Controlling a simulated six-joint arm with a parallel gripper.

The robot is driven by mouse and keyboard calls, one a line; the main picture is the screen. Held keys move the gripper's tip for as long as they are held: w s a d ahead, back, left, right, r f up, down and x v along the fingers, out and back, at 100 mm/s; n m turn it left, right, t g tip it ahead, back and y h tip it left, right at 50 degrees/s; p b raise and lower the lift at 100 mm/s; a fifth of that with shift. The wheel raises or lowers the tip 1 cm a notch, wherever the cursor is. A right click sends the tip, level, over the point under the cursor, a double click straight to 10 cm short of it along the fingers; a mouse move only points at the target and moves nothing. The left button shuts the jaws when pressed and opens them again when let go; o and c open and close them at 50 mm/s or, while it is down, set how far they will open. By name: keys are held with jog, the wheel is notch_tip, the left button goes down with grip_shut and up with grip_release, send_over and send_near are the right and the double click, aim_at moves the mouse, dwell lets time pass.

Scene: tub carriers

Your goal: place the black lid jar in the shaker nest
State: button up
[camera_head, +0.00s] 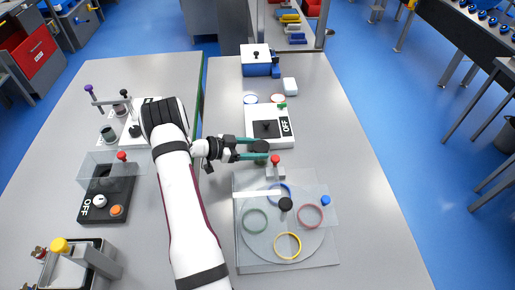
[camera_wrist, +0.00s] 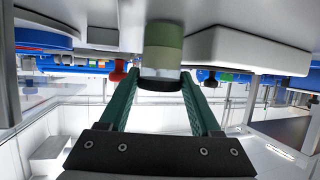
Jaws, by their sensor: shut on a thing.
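The jar with the black lid (camera_head: 261,147) is between the teal fingers of my gripper (camera_head: 252,149), near the middle of the table in the head view. In the wrist view, the picture is upside down. The jar's clear and olive-green body (camera_wrist: 163,45) rises above its black lid (camera_wrist: 160,85), with the fingers of my gripper (camera_wrist: 160,80) on either side. A round plate (camera_head: 268,249) with blue, red, green and yellow rings sits in front and to the right of the jar. A clear sheet covers part of it. Which place is the shaker nest is not labelled.
A white OFF unit (camera_head: 255,139) with a black block stands just behind the jar. A red-knobbed post (camera_head: 275,160) is close at its right. A black OFF unit (camera_head: 118,190) with a clear cover stands at left. The table's right strip is clear.

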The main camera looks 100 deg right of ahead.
jog(key=o, duration=1.2)
jog(key=shift+f, duration=0.1)
jog(key=v, duration=1.1)
jog(key=shift+r, duration=0.3)
jog(key=o, duration=0.4)
jog(key=shift+w+a+r, duration=0.1)
jog(key=shift+w+r, duration=0.05)
jog(key=shift+w, duration=0.3)
jog(key=shift+c, duration=0.2)
